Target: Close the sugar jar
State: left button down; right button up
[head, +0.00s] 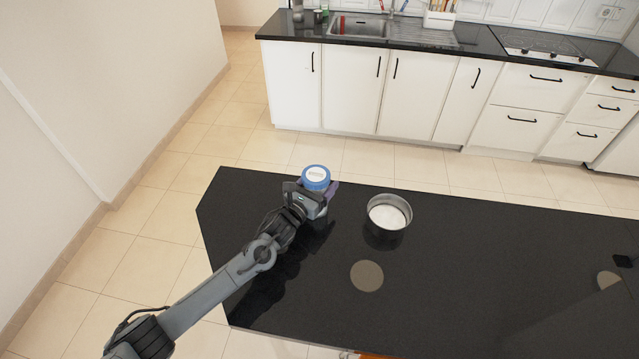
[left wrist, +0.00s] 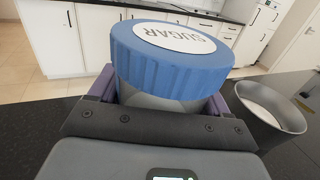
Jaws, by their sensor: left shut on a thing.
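The sugar jar shows at the far left part of the black table, with a ribbed blue lid (head: 316,178) marked SUGAR. In the left wrist view the lid (left wrist: 165,65) sits over a grey, translucent jar body (left wrist: 150,103). I cannot tell whether the lid is fully seated. My left gripper (head: 318,197) is shut on the jar body, with purple finger pads on both sides below the lid. The lower part of the jar is hidden by the gripper.
A round metal container (head: 376,228) with white contents stands open to the right of the jar. The black table (head: 480,280) is mostly clear around it, with pale round patches, perhaps reflections. White kitchen cabinets (head: 350,90) with a sink stand beyond the tiled floor.

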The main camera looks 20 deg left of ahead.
pick_arm(q)
jog(key=shift+f, duration=0.1)
grip_release()
jog(key=shift+r, duration=0.3)
jog(key=shift+s+a+f, duration=0.1)
jog(key=shift+s, duration=0.2)
jog(key=p+v, duration=0.1)
jog(key=v, duration=1)
jog(key=shift+s, duration=0.2)
